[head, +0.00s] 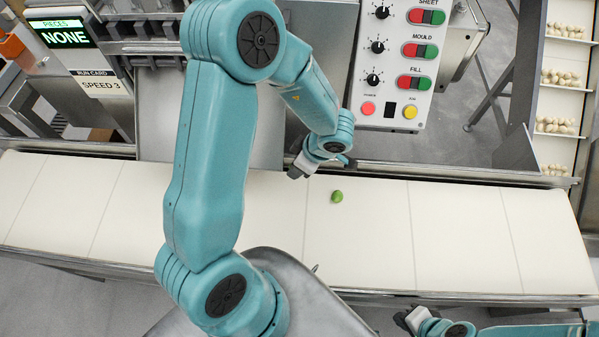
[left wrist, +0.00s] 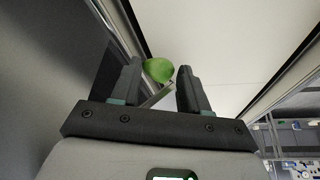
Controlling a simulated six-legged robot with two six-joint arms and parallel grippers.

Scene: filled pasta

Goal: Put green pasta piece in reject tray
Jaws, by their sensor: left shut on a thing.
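In the left wrist view a green pasta piece (left wrist: 159,70) sits between the two fingertips of my left gripper (left wrist: 160,76), which is shut on it. In the head view my left gripper (head: 297,171) is over the far side of the belt; what its fingers hold is hidden there. A rounded green piece (head: 337,197) also shows on the white belt, to the right of and nearer than those fingers. My right gripper (head: 406,318) is at the bottom, before the belt's near edge; its fingers are too small to judge. I cannot pick out the reject tray.
The pale belt (head: 450,240) runs across the view and is otherwise clear. A control panel (head: 395,60) with knobs and buttons stands behind it. Racks of pale pieces (head: 560,78) stand at the right. A display (head: 65,38) reading NONE is at the upper left.

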